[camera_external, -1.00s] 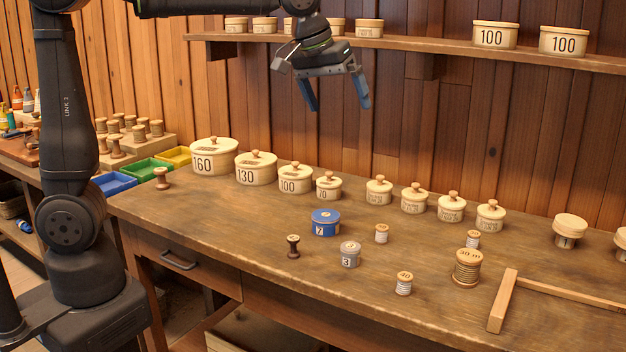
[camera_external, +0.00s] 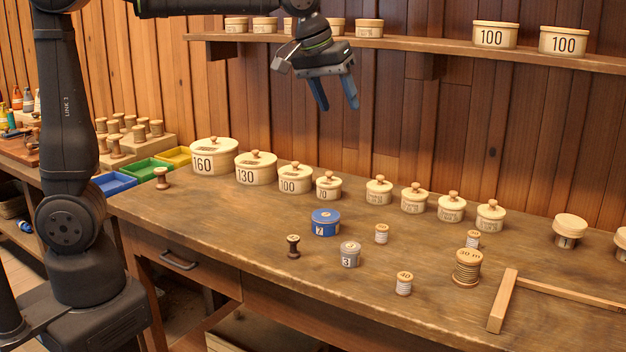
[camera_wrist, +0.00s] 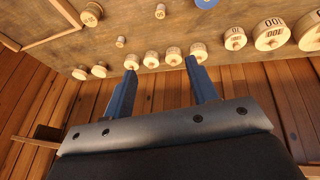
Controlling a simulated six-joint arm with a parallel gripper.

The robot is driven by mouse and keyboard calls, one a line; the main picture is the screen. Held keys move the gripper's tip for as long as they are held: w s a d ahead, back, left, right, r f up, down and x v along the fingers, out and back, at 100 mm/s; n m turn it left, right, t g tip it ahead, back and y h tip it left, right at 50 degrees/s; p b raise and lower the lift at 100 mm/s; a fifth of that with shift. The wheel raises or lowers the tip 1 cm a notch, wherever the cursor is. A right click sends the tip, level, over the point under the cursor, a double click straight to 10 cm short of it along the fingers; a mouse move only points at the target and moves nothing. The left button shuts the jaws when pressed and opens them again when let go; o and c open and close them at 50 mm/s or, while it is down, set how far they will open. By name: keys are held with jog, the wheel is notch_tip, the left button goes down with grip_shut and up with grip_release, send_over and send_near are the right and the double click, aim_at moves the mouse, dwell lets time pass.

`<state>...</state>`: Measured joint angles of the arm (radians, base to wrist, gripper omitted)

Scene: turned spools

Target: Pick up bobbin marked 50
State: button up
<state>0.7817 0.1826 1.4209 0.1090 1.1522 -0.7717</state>
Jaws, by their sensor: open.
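A small white-wound bobbin (camera_external: 403,285) at the front seems to read 40. Two more small pale bobbins stand behind, one in the middle (camera_external: 381,234) and one behind the large spool (camera_external: 473,239); no numbers are readable. The large spool also shows in the wrist view (camera_wrist: 92,14). My gripper (camera_external: 337,105) is open and empty, high above the bench's back; its blue fingers (camera_wrist: 161,68) point down.
Lidded canisters (camera_external: 294,179) line the back. A wooden frame (camera_external: 503,300) lies at right. A shelf (camera_external: 430,50) runs along the wall. The left front is clear.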

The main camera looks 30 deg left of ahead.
jog(key=w+f+n+g+h, duration=0.2)
jog(key=w+f+n, duration=0.1)
jog(key=f+n, duration=0.75)
jog(key=n+h, duration=0.2)
jog(key=n, duration=1)
send_near(380, 227)
jog(key=shift+n+t, duration=0.25)
jog(key=shift+t, duration=0.05)
jog(key=x, duration=0.3)
jog(key=s+x, duration=0.1)
jog(key=x, duration=0.1)
jog(key=shift+d+f, duration=0.25)
jog(key=shift+d, duration=0.05)
jog(key=shift+w+x, duration=0.2)
jog(key=shift+x, duration=1.1)
jog(key=shift+w+x, duration=0.2)
jog(key=shift+x, duration=1.1)
jog(key=shift+a, duration=0.15)
jog(key=c, duration=1)
